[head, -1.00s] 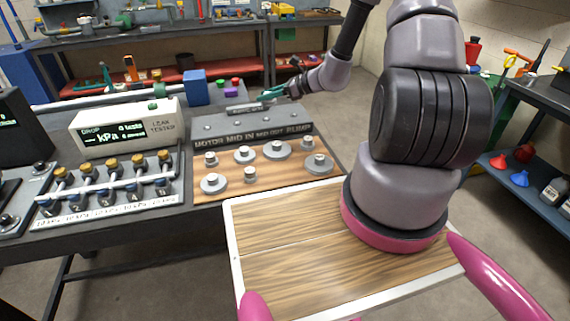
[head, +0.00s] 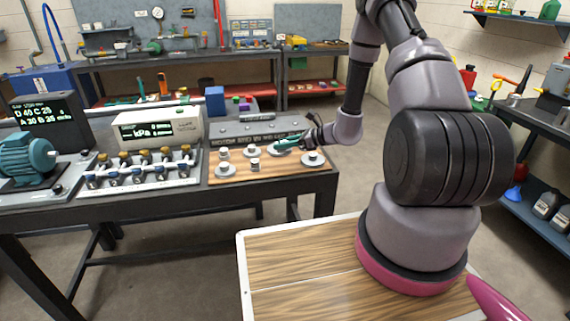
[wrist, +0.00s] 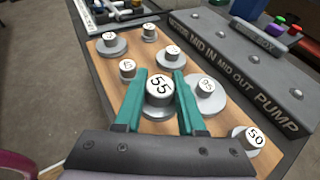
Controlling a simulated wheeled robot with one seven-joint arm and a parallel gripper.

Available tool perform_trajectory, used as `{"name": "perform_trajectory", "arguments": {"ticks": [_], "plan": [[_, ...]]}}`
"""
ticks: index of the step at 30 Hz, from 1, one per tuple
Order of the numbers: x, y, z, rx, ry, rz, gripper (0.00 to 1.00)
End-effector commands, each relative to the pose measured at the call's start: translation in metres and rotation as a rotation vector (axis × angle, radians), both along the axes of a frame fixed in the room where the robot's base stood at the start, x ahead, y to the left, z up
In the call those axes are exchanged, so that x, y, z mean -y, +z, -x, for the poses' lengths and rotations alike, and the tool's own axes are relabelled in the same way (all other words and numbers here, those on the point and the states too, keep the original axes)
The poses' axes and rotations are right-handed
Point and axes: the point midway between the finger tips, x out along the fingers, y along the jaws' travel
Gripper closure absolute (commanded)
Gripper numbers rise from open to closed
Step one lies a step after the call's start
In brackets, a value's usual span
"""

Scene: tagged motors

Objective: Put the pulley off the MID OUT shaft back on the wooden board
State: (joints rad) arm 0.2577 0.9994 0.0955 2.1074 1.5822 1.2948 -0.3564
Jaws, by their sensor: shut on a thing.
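My gripper (wrist: 158,92) has its teal jaws closed around the hub of a silver pulley marked 55 (wrist: 160,86), seen in the wrist view. In the head view my gripper (head: 291,142) is over the back right part of the wooden board (head: 285,172). I cannot tell whether the held pulley touches the board. Several other pulleys stand upright on the board, among them one marked 50 (wrist: 246,140) at the right and one beside the right jaw (wrist: 205,92). The MID OUT label (wrist: 236,78) is on the grey shaft block (head: 250,131) behind the board.
A row of numbered valves (head: 140,170) and a leak tester (head: 158,128) stand left of the board. Coloured caps (wrist: 280,24) lie behind the block. Neighbouring pulleys leave little room around the held one. A wood-topped tray (head: 300,250) is in front of me.

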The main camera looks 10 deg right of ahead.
Motion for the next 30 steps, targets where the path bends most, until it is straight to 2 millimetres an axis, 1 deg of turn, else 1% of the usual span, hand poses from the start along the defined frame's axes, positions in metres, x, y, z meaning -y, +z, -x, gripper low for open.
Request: {"name": "perform_trajectory", "arguments": {"ticks": [1, 3, 8, 12, 15, 26, 27, 29, 30], "plan": [[0.000, -0.009, 0.000, -0.002, -0.001, -0.002, 1.00], [0.000, -0.016, 0.000, -0.002, -0.001, -0.001, 1.00], [0.000, -0.027, 0.000, 0.000, 0.000, 0.000, 1.00], [0.000, -0.048, 0.000, -0.002, 0.000, -0.001, 1.00], [0.000, -0.060, 0.000, -0.002, 0.000, -0.001, 1.00], [0.000, -0.064, 0.000, 0.000, 0.001, 0.000, 1.00], [0.000, -0.064, 0.000, 0.000, 0.001, 0.000, 0.54], [0.000, -0.064, 0.000, 0.000, 0.001, 0.000, 0.31], [0.000, -0.064, 0.000, 0.000, 0.001, 0.000, 0.31]]}}
